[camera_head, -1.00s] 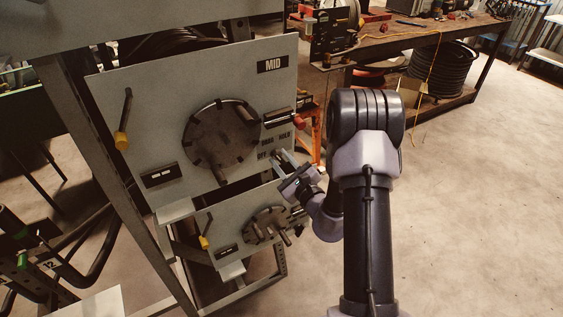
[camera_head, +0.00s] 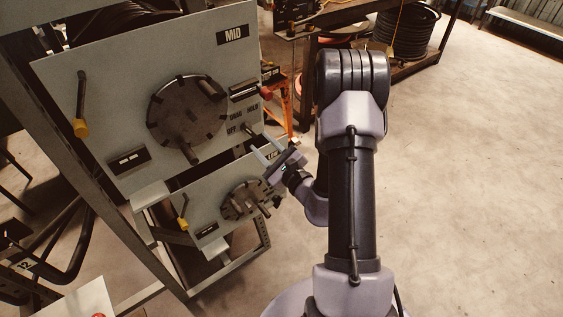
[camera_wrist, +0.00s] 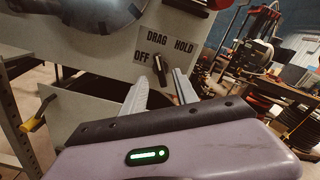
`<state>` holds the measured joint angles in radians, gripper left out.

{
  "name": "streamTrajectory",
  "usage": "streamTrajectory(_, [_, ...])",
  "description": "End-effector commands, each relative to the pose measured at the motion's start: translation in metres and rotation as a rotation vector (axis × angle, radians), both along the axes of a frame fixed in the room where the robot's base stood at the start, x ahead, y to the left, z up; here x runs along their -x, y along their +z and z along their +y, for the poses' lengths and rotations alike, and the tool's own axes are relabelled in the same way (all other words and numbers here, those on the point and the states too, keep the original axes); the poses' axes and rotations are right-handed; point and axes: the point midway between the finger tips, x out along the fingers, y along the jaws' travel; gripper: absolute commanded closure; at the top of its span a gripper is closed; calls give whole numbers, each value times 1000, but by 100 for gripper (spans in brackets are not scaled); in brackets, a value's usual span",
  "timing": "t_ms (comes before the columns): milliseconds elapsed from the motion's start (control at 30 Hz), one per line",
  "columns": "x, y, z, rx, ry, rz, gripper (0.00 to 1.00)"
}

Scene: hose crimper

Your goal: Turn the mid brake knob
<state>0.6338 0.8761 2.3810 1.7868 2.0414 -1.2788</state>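The mid brake knob (camera_wrist: 160,66) is a small dark pointer knob below the words OFF, DRAG and HOLD in the wrist view. Its bar stands nearly upright, its top leaning slightly left. In the head view the knob (camera_head: 248,128) sits at the lower right of the panel marked MID (camera_head: 110,95). My gripper (camera_wrist: 160,77) is open, its two pale fingers spread apart. The knob shows between and beyond the fingertips, and I see no grip on it. In the head view my gripper (camera_head: 264,148) is just below and right of the knob.
A large dark notched disc (camera_head: 187,108) with a protruding handle is left of the knob. A red-ended lever (camera_head: 266,93) sticks out above it. A lower panel (camera_head: 205,200) with a smaller disc (camera_head: 238,200) lies below. Open floor (camera_head: 470,190) is at right.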

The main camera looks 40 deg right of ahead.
Motion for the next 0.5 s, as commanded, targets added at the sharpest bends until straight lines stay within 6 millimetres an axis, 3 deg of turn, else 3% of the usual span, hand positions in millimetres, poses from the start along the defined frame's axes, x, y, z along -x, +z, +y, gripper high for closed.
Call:
streamTrajectory(200, [70, 1, -5, -5, -7, 5, 65])
streamTrajectory(300, [94, 5, -5, -6, -7, 6, 65])
streamTrajectory(500, [113, 3, -4, -2, -2, 1, 65])
